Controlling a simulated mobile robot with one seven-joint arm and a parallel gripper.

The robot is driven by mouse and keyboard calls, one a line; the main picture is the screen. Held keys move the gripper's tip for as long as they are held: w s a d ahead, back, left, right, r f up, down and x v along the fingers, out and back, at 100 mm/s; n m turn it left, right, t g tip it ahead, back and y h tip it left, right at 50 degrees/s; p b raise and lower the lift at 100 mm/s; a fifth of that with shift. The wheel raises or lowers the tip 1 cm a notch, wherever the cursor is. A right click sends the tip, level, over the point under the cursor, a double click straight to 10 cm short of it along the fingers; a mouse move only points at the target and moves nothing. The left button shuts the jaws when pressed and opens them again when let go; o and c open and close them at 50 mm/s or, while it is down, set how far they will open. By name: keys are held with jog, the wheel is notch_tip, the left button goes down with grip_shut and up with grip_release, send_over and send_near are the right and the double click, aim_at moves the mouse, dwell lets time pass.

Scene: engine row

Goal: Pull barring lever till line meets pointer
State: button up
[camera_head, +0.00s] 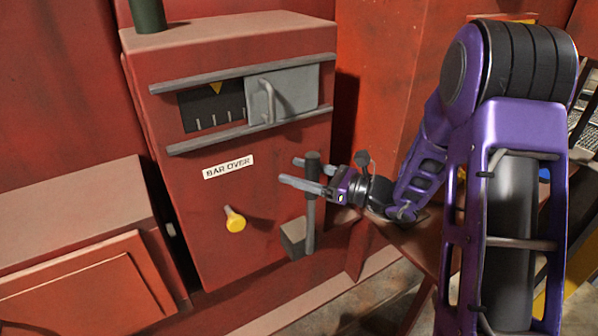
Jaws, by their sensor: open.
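The barring lever (311,212) is a dark upright bar with a thicker black top, rising from a grey block (294,238) low on the red housing. My gripper (289,171) is open, with its two grey fingers pointing left around the lever's upper part, one on each side. I cannot tell whether either finger touches it. The yellow pointer (215,87) shows at the top of a dark window (212,106). Several short pale lines show below it on the dark surface. A grey sliding cover (284,92) with a handle hides the window's right part.
A "BAR OVER" label (228,167) and a yellow knob (235,219) are on the housing front, left of my gripper. Two grey rails (240,130) run above and below the window. A red box (80,270) stands at lower left. My purple arm fills the right side.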

grip_shut()
dwell(1.4)
